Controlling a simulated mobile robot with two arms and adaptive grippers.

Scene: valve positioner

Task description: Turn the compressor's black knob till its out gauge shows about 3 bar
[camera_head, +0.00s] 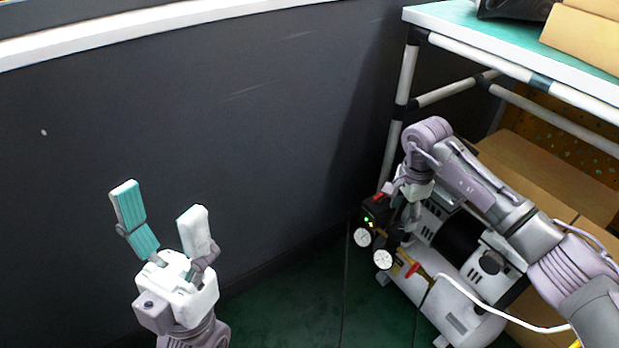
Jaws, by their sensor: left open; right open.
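The compressor (469,308) stands on the floor at the lower right, with a white tank and a black and white motor part. Two round white gauges (383,259) sit on its left front, beside a black box with small lit lights and a red switch (378,198). The gauge needles are too small to read. My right gripper (402,222) points down just above and behind the gauges and is open. The black knob cannot be made out clearly there; the gripper partly covers that area. My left gripper (161,207) is open and empty, pointing up, far left of the compressor.
A table with a green top (455,15) and white tube legs stands behind the compressor. Cardboard boxes (540,165) are behind and right of it. A white hose (500,317) runs from the compressor to the right. A dark wall (200,110) fills the left.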

